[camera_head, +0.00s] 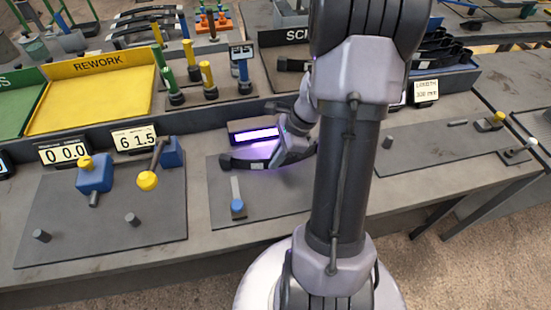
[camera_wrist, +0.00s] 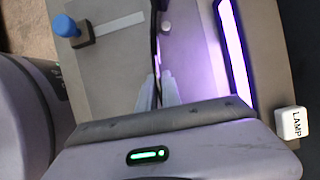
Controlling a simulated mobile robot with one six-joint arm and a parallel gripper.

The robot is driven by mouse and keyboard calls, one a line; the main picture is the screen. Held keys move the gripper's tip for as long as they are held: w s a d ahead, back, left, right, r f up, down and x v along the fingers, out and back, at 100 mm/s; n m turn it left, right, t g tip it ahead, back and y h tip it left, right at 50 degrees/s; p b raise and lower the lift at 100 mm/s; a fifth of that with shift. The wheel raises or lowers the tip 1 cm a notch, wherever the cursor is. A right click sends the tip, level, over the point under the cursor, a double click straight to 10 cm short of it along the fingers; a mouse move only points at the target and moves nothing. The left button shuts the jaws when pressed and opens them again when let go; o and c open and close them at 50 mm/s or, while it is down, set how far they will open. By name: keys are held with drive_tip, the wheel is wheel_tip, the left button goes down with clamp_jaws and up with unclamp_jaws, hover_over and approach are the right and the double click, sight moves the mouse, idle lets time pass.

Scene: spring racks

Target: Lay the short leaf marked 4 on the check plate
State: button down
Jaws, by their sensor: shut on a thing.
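A dark, slightly bowed leaf (camera_head: 238,164) lies across my gripper in the head view, with a pale label whose mark I cannot read. My gripper (camera_head: 276,160) is shut on it near its middle. In the wrist view the leaf (camera_wrist: 155,30) shows edge-on as a thin dark strip between the fingertips of my gripper (camera_wrist: 158,92). The leaf is over the middle grey plate (camera_head: 275,200), close in front of the lit lamp bar; I cannot tell whether it touches the plate. No plate here is legibly marked as the check plate.
The violet lamp bar (camera_head: 254,135) stands behind the leaf. A blue-knobbed stop (camera_head: 237,206) with a pale strip is on the middle plate. The left plate (camera_head: 75,225) holds blue and yellow fixtures and pegs. A yellow REWORK tray (camera_head: 90,103) is behind. My arm hides part of the bench.

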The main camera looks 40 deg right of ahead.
drive_tip(key=shift+w, duration=0.15)
drive_tip(key=shift+f, duration=0.15)
idle(0.5)
drive_tip(key=c, duration=1)
unclamp_jaws()
drive_tip(key=shift+o, duration=0.2)
wheel_tip(320, 180, up, 8)
drive_tip(key=p, duration=0.6)
drive_tip(key=shift+p, duration=0.4)
